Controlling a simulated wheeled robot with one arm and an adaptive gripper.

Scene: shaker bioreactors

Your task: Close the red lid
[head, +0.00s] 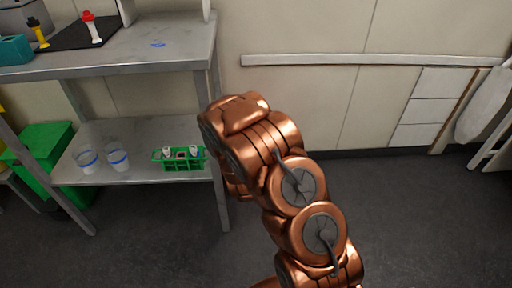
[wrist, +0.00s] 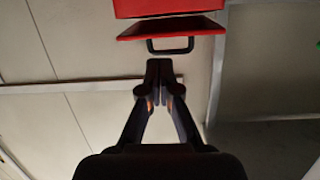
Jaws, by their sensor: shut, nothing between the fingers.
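The red lid (wrist: 172,29) is at the top of the wrist view, a tilted red panel just below a red box (wrist: 168,7) cut off by the frame's upper edge. A dark line separates the two, and the lid's slant differs from the box's edge. A black handle (wrist: 171,46) sticks out from the lid. My gripper (wrist: 160,66) is shut and empty, its fingertips just below the handle in the picture; I cannot tell if they touch it. In the head view my arm hides the gripper, and the lid does not show.
A grey metal bench (head: 135,50) stands at left, with a red-capped bottle (head: 92,30) on a black mat (head: 75,38). Its lower shelf (head: 135,136) holds clear beakers (head: 87,160) and a green tube rack (head: 180,160). A green bin (head: 48,145) is at far left. The floor right of my arm is clear.

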